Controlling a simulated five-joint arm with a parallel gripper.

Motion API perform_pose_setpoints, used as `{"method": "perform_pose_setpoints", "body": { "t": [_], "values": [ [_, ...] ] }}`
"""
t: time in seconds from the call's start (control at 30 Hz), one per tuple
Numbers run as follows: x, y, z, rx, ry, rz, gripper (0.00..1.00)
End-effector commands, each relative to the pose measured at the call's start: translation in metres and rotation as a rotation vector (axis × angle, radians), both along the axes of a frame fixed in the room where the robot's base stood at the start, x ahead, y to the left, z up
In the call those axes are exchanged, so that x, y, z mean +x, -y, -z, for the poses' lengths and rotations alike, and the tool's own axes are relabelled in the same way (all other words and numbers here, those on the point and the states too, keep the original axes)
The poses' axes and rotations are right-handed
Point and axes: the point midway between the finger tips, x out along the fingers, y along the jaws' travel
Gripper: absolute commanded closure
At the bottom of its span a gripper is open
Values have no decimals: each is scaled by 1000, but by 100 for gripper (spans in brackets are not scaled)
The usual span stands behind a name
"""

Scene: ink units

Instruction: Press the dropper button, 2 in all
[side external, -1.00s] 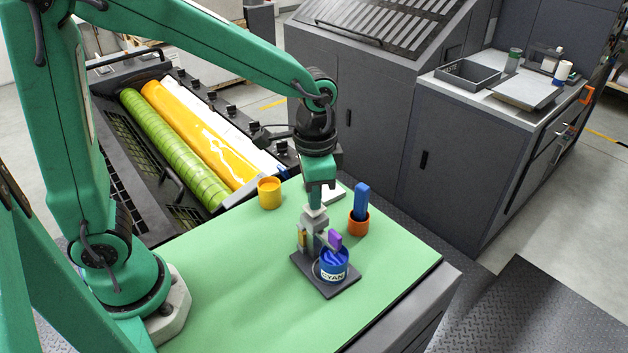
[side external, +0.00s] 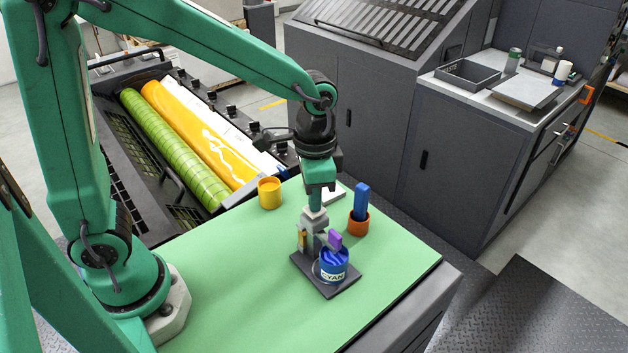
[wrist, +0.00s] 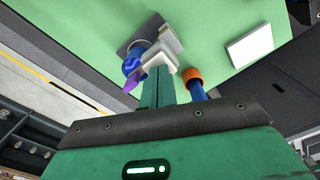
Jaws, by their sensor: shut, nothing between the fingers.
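The dropper (side external: 313,224) is a pale grey upright unit on a dark base plate (side external: 341,291), with a purple block (side external: 335,240) jutting out to its right. Its button is hidden or too small to make out under my fingertips. A blue cup marked CYAN (side external: 333,266) stands on the plate below the purple block. My gripper (side external: 316,205) is shut and empty, pointing straight down at the top of the dropper. Whether it touches cannot be told. In the wrist view, the closed green fingers (wrist: 166,78) reach to the grey dropper head (wrist: 161,47), with the purple block at left.
A yellow cup (side external: 269,193) stands behind to the left. A white flat piece (side external: 336,193) lies behind my gripper. The front of the green mat (side external: 240,290) is clear.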

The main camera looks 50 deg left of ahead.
Motion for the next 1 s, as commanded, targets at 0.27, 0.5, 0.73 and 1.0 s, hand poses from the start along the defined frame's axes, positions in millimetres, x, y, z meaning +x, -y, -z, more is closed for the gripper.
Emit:
{"method": "perform_pose_setpoints", "body": {
  "t": [0.27,0.5,0.73,1.0],
  "values": [
    [0,0,-12,-1,2,0,100],
    [0,0,-20,0,1,0,100],
    [0,0,-20,0,1,0,100],
    [0,0,-20,0,1,0,100]
  ]
}}
